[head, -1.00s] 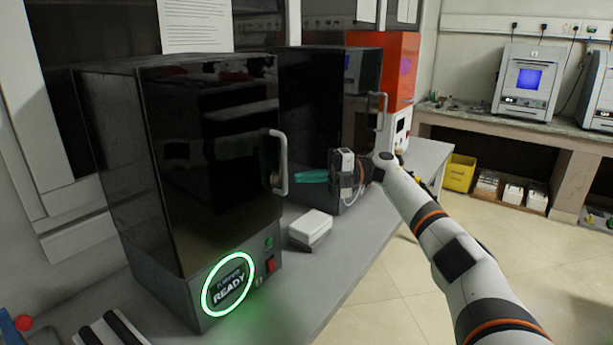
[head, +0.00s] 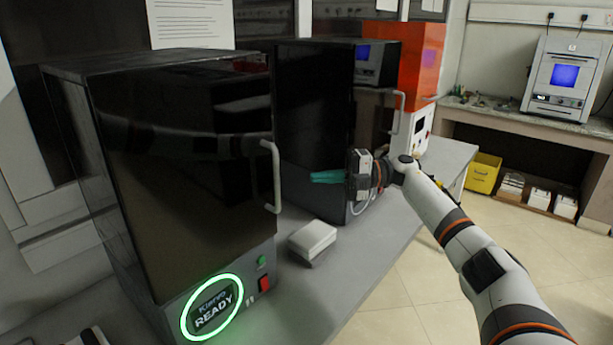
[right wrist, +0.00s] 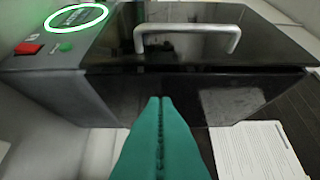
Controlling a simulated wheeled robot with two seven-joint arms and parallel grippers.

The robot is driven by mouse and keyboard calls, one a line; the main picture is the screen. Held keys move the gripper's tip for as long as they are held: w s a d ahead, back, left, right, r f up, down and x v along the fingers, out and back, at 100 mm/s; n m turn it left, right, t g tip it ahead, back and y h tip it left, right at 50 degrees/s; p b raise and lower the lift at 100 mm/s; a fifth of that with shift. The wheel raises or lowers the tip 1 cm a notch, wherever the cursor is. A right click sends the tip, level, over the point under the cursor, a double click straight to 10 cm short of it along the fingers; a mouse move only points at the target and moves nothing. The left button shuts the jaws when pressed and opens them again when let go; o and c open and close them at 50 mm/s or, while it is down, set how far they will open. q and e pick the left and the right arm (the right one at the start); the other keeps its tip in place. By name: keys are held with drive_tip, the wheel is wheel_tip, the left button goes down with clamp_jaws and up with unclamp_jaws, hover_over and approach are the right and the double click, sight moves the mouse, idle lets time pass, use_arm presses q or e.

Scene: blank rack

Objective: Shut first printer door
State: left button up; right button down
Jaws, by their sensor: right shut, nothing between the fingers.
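The first printer is a black box whose glossy dark door (head: 185,170) covers its front in the head view. Its metal handle (head: 275,178) is on the right edge. In the right wrist view the door (right wrist: 270,50) and handle (right wrist: 187,32) lie across the top; I cannot tell whether the door is fully flush. A lit green READY ring (head: 212,307) is below the door. My right gripper (head: 313,177), with teal fingers, is shut and empty, right of the handle and apart from it. Its fingers (right wrist: 158,100) point at the printer's side.
A second dark printer (head: 310,125) stands behind my right gripper, and an orange machine (head: 425,60) is farther back. A white stack (head: 312,240) lies on the grey bench (head: 345,265) between the two printers.

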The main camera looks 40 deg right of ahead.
drive_tip(key=s+r+m+t+h+p, duration=0.15)
drive_tip(key=s+p, duration=0.35)
drive_tip(key=s, duration=0.5)
drive_tip(key=p, duration=0.3)
approach(269, 186)
drive_tip(key=s+a, duration=0.1)
drive_tip(key=a, duration=0.2)
drive_tip(key=w+a, duration=0.1)
drive_tip(key=w+p, duration=0.1)
drive_tip(key=w, duration=0.1)
drive_tip(key=shift+a+n, duration=0.25)
drive_tip(key=shift+a, duration=0.1)
drive_tip(key=shift+w+a+f+p, duration=0.1)
drive_tip(key=shift+w+p, duration=0.2)
drive_tip(key=shift+w, duration=0.3)
